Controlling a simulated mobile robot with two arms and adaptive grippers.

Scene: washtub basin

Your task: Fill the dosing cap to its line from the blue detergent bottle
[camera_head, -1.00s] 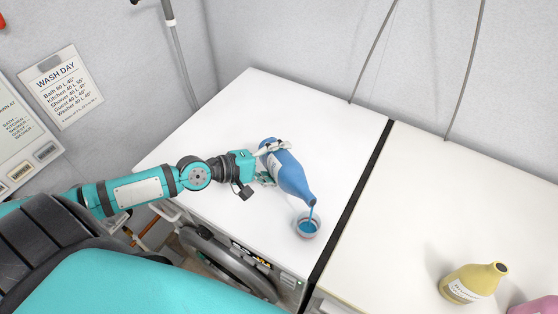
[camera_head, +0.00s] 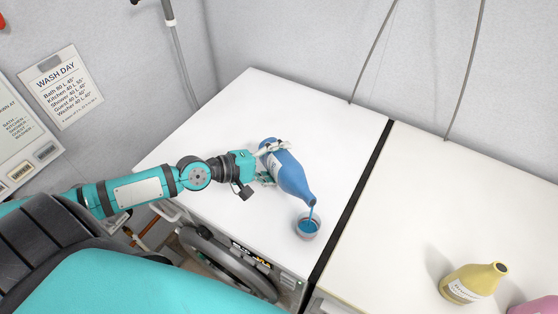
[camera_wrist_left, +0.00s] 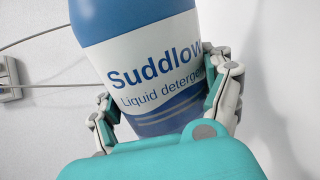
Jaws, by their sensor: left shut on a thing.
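The blue detergent bottle (camera_head: 289,171) is tilted neck-down over the white machine top, its mouth toward the dosing cap. My left gripper (camera_head: 268,163) is shut on it; in the left wrist view the bottle (camera_wrist_left: 140,55) with its "Suddlow Liquid detergent" label sits between both fingers. A thin blue stream runs from the mouth into the dosing cap (camera_head: 308,235), a small clear cup standing near the front edge. Blue liquid shows inside the cap. Its fill line cannot be made out at this size. My right gripper is not in view.
A dark gap (camera_head: 353,211) separates the two tops. The top behind the blue bottle is clear. A "WASH DAY" notice (camera_head: 61,88) hangs at left.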

